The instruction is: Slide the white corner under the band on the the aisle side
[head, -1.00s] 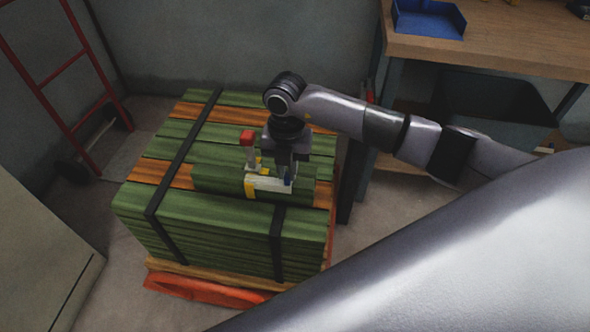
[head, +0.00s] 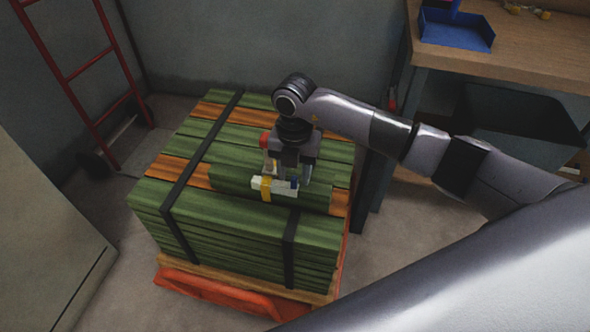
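The white corner (head: 281,187) is a small pale piece at the front edge of a raised green board on the stack. A short yellow strip (head: 266,189) crosses its front, with white showing on both sides; I cannot tell whether the strip is the band or part of the piece. My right gripper (head: 289,172) points down just above and behind the white piece. Its fingers look apart, but whether they grip it is hidden. A small blue part sits at its right end. Two black bands run over the stack, left (head: 192,170) and right (head: 290,249). My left gripper is out of view.
Green and orange boards (head: 180,146) form the stack, on an orange-red base (head: 215,290). A red-topped thing (head: 264,140) is partly hidden behind my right gripper. A wooden bench (head: 520,62) with a blue tray (head: 455,32) stands right. A red ladder-like frame (head: 88,64) stands left.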

